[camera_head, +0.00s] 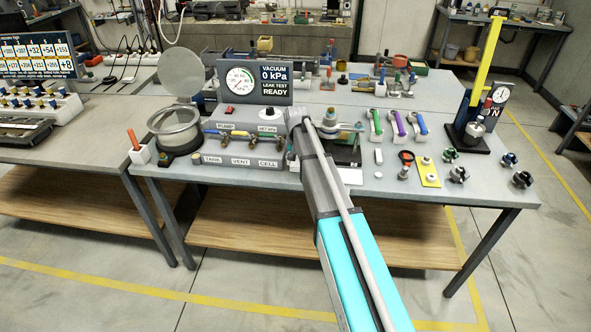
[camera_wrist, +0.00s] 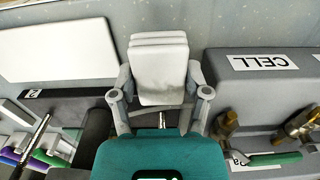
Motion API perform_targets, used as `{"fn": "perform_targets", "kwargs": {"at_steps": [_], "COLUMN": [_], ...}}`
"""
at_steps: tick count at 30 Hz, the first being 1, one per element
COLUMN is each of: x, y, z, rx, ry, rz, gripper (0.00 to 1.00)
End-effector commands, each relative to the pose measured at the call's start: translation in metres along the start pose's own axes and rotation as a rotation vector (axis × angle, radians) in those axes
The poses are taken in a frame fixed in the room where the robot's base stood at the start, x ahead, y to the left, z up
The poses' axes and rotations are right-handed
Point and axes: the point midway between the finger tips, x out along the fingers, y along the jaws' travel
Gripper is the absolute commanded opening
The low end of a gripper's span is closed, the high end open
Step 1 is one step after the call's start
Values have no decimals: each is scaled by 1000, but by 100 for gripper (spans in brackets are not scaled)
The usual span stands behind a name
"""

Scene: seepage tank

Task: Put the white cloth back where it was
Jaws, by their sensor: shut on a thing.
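The white cloth (camera_wrist: 160,62) is a small folded stack of layers. In the wrist view it sits between the two fingers of my gripper (camera_wrist: 160,82), which is shut on it. The cloth hangs over grey surface, beside the grey block labelled CELL (camera_wrist: 262,61). I cannot tell whether the cloth touches the surface below. In the head view my own arm hides the gripper tip and the cloth. A flat white plate (camera_wrist: 58,52) lies to the left of the cloth in the wrist view, apart from it; its edge shows in the head view (camera_head: 348,175).
The labelled block (camera_head: 236,160) with brass valves stands left of my arm. A vacuum gauge panel (camera_head: 258,78) rises behind it. A round glass-like vessel (camera_head: 177,126) with its lid up is further left. Colored-handled tools (camera_head: 398,124) and a yellow-posted stand (camera_head: 486,75) are at right.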

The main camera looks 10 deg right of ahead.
Motion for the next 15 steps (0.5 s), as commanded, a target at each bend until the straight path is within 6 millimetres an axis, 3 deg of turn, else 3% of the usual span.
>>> {"fn": "perform_targets", "kwargs": {"at_steps": [3, 15], "x": [12, 37], "y": [-1, 0], "z": [-8, -5], "rx": [0, 0], "ry": [0, 0], "rz": [0, 0], "gripper": [23, 23]}}
